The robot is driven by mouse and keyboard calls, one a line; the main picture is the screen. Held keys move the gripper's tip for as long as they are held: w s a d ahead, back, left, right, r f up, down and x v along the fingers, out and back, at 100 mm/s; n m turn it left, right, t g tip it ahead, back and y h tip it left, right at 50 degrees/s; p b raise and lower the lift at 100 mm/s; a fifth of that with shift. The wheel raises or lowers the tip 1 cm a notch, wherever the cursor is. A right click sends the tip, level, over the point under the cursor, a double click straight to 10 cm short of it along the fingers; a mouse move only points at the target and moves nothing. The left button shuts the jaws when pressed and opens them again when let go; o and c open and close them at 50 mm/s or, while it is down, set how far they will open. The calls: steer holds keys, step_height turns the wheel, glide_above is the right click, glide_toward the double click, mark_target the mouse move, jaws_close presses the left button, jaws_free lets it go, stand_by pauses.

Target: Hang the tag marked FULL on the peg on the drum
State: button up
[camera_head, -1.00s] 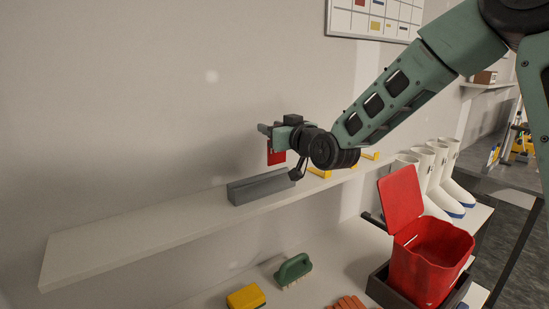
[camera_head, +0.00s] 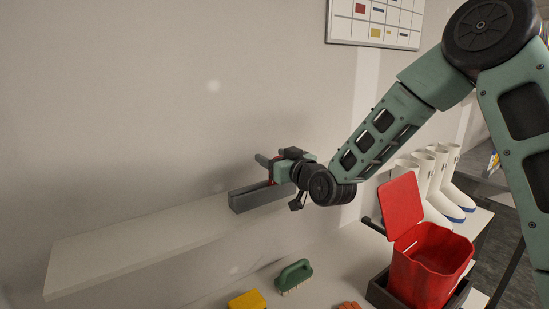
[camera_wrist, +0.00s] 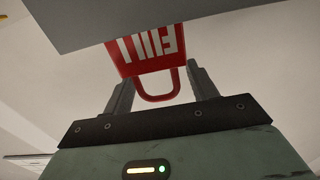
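The red tag (camera_wrist: 155,52) shows white FULL lettering, upside down in the wrist view. The tag's far end is hidden by a grey surface. In the head view my gripper (camera_head: 268,162) is low over the long grey block (camera_head: 262,196) on the shelf, and only a sliver of the red tag (camera_head: 274,173) shows. Whether the tag is in the block or behind it, I cannot tell. I see no drum or peg.
The white shelf (camera_head: 130,252) is bare left of the block. Below are a green brush (camera_head: 293,275), a yellow sponge (camera_head: 247,300) and an open red bin (camera_head: 425,270) in a dark tray. White boots (camera_head: 435,180) stand at right. A wall board (camera_head: 375,22) hangs above.

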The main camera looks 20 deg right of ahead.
steer(key=shift+f, duration=0.15)
steer(key=b+v, duration=1.4)
steer(key=v, duration=0.3)
steer(key=shift+s, duration=0.15)
steer(key=shift+d, duration=0.1)
